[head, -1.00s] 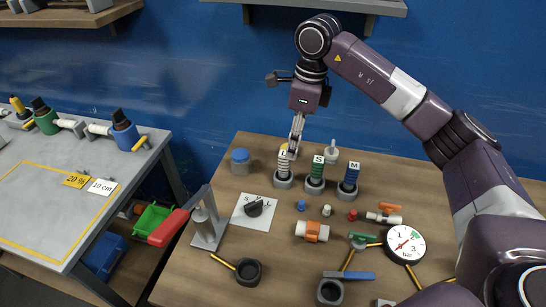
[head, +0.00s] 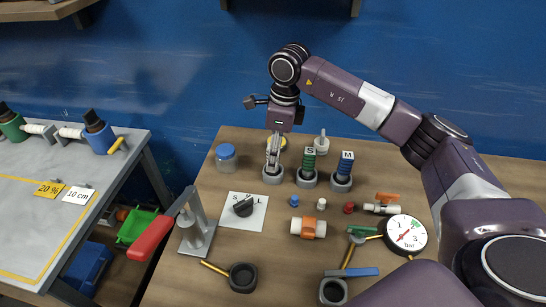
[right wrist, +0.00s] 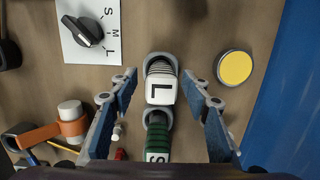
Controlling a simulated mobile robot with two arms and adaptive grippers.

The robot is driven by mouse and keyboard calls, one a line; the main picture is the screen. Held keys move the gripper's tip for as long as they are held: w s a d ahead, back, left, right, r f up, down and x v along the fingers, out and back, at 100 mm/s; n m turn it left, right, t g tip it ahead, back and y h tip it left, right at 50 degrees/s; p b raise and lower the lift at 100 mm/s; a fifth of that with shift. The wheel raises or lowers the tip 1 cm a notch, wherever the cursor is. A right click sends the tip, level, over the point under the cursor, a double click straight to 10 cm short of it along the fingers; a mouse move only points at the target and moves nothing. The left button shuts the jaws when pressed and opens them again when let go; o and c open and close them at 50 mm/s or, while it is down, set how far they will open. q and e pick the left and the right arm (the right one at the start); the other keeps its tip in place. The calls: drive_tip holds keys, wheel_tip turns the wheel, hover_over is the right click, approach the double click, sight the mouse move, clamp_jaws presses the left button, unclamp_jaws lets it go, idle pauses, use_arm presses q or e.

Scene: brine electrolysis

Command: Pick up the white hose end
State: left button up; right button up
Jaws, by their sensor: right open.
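The white hose end (right wrist: 161,88) stands in a grey round holder, its white face marked L and its ribs pale, in the right wrist view. My right gripper (right wrist: 159,79) is open, with one finger on each side of it and a gap to both. In the head view my right gripper (head: 273,163) points down over the leftmost grey holder (head: 272,178) and hides most of the white hose end. A green hose end (head: 309,163) marked S and a blue one (head: 344,167) marked M stand to its right. My left gripper is not in view.
A blue-lidded jar (head: 225,156) stands left of the holders. A yellow round lid (right wrist: 235,67) lies beyond the right finger. In front are a dial plate (head: 246,211), a white-orange fitting (head: 308,228) and a round gauge (head: 405,235).

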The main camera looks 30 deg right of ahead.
drive_tip(key=shift+w+a+f, duration=0.1)
drive_tip(key=shift+w+f, duration=0.1)
drive_tip(key=shift+f, duration=0.85)
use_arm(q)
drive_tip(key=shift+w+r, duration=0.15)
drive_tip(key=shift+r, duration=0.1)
use_arm(e)
clamp_jaws()
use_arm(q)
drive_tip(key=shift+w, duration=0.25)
use_arm(e)
drive_tip(key=shift+r, duration=0.2)
